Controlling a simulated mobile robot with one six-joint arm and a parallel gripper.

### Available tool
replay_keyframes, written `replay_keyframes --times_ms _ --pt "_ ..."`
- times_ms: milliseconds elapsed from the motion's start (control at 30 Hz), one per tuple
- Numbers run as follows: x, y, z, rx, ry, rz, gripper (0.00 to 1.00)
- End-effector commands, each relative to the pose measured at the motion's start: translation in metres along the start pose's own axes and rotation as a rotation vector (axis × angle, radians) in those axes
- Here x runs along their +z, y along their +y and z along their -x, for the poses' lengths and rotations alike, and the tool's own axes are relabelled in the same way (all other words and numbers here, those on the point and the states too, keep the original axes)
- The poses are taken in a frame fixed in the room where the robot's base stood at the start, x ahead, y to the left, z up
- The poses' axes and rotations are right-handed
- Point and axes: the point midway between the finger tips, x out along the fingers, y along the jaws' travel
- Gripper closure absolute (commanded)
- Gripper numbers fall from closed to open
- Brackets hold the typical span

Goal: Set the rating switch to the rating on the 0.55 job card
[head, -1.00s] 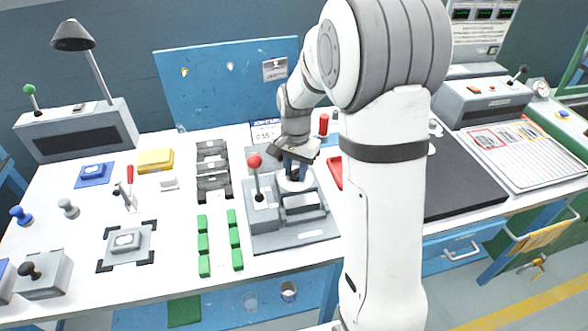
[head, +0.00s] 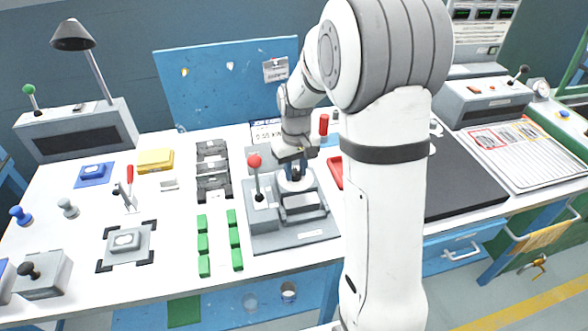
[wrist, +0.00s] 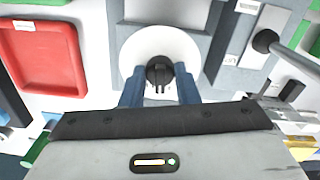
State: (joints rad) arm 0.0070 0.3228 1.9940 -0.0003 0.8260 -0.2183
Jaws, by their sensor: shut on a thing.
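The rating switch is a dark round knob (wrist: 159,72) on a white round dial (wrist: 135,48) in the wrist view. The dial also shows below my gripper in the head view (head: 291,186), set on the grey fixture (head: 290,240). My gripper (wrist: 160,84) points down, with its blue fingers on either side of the knob, shut on it. In the head view, my gripper (head: 296,170) hides the knob. A job card (head: 266,133) reading 0.55 KW stands behind the fixture, its right part hidden by my arm. I cannot make out any marks on the dial.
A red-knobbed lever (head: 255,162) stands close left of my gripper. A red tray (head: 335,172) lies to the right, partly behind my arm. Green blocks (head: 203,243) and black clips (head: 212,168) lie left of the fixture.

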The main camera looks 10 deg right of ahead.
Motion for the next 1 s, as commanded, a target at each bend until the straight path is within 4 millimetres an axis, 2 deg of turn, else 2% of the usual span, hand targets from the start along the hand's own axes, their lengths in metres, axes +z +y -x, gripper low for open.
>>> replay_keyframes --times_ms 600,1000 --pt "-0.0018 0.0003 0.0015 0.003 0.006 0.581 0.95" --pt "-0.0020 0.0001 0.0016 0.004 0.006 0.870 0.95"
